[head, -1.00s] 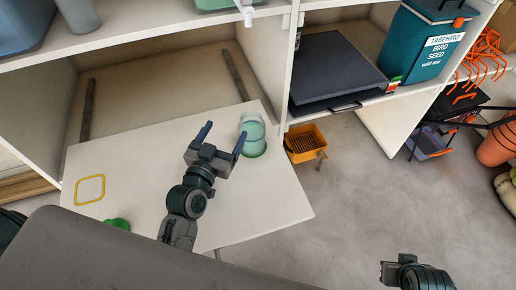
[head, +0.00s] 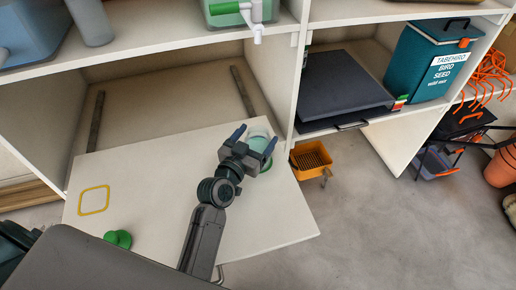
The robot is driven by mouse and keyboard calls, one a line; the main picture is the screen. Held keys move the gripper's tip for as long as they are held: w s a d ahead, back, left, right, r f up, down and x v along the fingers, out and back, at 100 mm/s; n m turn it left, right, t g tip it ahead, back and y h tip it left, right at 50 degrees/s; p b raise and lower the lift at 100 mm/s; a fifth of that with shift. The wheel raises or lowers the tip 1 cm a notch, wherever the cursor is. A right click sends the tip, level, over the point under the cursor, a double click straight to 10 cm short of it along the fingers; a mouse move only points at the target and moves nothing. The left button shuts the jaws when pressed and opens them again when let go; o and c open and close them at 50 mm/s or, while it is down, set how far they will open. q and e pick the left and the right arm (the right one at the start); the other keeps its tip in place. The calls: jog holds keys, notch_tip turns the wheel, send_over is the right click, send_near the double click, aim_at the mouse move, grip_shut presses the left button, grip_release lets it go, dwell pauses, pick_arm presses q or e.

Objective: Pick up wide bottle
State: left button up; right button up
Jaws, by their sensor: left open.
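The wide bottle (head: 262,128), pale teal and see-through, stands toward the right side of the white pull-out board (head: 150,180). In the head view my left gripper (head: 256,140) is open, with its two blue-tipped fingers spread in front of the bottle. The fingers overlap the bottle in the picture and partly hide it. I cannot tell whether they are around it or touching it. A pale green round mark shows by the bottle's foot. My right gripper is out of view.
A yellow square outline (head: 94,200) and a green knob-like thing (head: 118,238) are on the board's left part. Shelf walls rise behind. An orange basket (head: 311,160) sits on the floor to the right. Containers stand on the upper shelf.

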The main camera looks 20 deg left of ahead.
pick_arm(q)
jog(key=shift+w+d, duration=0.15)
jog(key=shift+w, duration=0.55)
jog(key=c, duration=1.7)
jog(key=shift+r, duration=0.1)
grip_shut()
jog(key=shift+r, duration=0.1)
